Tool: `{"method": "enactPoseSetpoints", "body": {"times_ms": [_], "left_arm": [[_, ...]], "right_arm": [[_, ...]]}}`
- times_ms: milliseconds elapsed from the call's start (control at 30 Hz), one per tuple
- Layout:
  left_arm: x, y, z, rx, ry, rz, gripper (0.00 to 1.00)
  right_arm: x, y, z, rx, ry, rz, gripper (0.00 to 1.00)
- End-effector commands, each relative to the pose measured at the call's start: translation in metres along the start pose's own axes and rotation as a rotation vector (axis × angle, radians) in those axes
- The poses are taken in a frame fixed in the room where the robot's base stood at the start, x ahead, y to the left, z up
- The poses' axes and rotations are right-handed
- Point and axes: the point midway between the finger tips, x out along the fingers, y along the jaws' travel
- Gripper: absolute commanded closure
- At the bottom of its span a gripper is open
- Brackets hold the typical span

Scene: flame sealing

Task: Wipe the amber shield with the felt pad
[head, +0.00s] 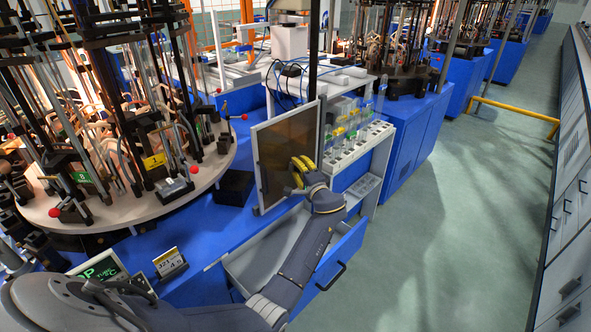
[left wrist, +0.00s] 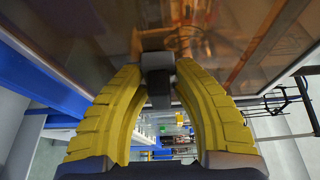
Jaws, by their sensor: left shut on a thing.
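The amber shield (head: 283,148) is a brown, see-through panel in a light frame, standing upright at the middle of the head view. It also fills the top of the left wrist view (left wrist: 80,35). My left gripper (head: 296,172) is at the panel's right side. In the left wrist view, its yellow fingers (left wrist: 158,72) curve in and are shut on a small dark grey block, the felt pad (left wrist: 157,62). The pad is at the panel face; I cannot tell whether it touches. The pad is hidden in the head view. My right gripper is not in view.
A round machine table (head: 125,212) with rods and hoses stands at left. A black box (head: 235,187) sits beside the shield. A rack of small bottles (head: 345,135) is behind the gripper at right. An open blue drawer (head: 338,250) is below.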

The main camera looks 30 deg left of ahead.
Motion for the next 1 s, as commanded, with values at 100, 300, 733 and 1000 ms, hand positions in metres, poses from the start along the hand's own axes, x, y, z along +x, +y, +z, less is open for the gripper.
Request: {"method": "enactPoseSetpoints", "body": {"times_ms": [100,300,733,1000], "left_arm": [[0.003,-0.001,-0.001,0.000,-0.002,-0.001,0.99],[0.002,-0.007,-0.001,-0.003,-0.003,-0.002,0.99],[-0.005,-0.015,0.011,-0.001,-0.003,-0.001,0.99],[-0.014,-0.015,0.027,-0.001,-0.003,-0.001,1.00]], "right_arm": [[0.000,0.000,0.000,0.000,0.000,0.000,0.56],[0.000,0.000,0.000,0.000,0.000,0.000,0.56],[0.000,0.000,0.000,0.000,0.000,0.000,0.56],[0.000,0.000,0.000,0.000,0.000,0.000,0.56]]}}
